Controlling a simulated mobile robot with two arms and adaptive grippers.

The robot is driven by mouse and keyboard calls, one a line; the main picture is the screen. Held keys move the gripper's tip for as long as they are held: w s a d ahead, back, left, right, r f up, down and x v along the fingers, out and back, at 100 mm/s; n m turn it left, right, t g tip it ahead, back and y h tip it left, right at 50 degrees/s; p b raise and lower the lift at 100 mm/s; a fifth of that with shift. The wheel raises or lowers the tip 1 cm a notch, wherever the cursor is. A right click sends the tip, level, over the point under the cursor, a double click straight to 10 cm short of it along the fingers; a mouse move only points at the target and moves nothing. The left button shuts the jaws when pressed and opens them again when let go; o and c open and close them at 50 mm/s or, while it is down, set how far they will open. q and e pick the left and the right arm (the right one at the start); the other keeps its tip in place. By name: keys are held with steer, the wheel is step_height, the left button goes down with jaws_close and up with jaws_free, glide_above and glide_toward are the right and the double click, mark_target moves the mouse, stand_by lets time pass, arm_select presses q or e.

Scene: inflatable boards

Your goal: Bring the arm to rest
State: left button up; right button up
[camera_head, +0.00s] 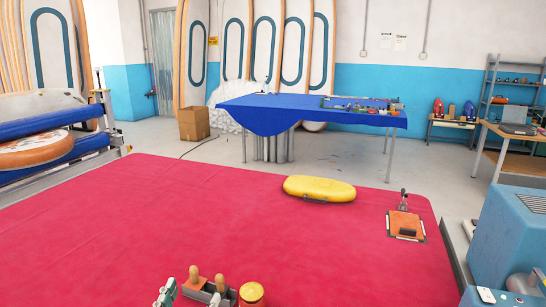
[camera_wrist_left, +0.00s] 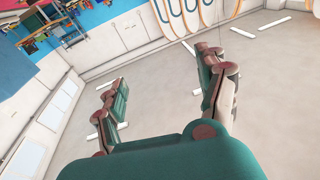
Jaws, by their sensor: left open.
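My left gripper (camera_head: 165,291) shows only in part at the bottom edge of the head view, left of a holder with wooden-handled tools. In the left wrist view my left gripper (camera_wrist_left: 163,88) is open, its two green fingers wide apart. Nothing is between them, only the pale wall and floor beyond, seen tilted. My right gripper is not in view.
The red-covered table (camera_head: 190,225) fills the foreground. On it lie a yellow oval object (camera_head: 319,189), an orange clipboard-like item (camera_head: 405,226), the tool holder (camera_head: 209,291) and a yellow-topped jar (camera_head: 251,293). A blue machine (camera_head: 512,235) stands at right. The table's middle is clear.

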arm_select(q)
steer(key=s+a+f+n+g+y, duration=0.2)
steer(key=s+a+f+g+y, duration=0.15)
steer(key=f, duration=0.35)
steer(key=s+a+f+n+g+y, duration=0.1)
steer(key=s+a+f+g+y, duration=0.15)
steer(key=s+f+g, duration=0.4)
steer(key=s+d+f+m+g+h, duration=0.1)
steer(key=s+f+g, duration=0.2)
steer(key=s+f, duration=0.3)
steer(key=s+f+m+g+h, duration=0.1)
steer(key=s+f+g, duration=0.25)
steer(key=s, duration=0.55)
step_height(320, 180, down, 27)
steer(key=s, duration=0.1)
steer(key=s+a+f+g, duration=0.1)
steer(key=s+a+f, duration=0.1)
steer(key=s+f, duration=1.3)
steer(key=shift+s+a+g, duration=0.3)
steer(key=shift+s+g, duration=0.05)
steer(key=shift+s, duration=0.2)
steer(key=shift+s+f, duration=0.15)
steer(key=shift+c, duration=0.4)
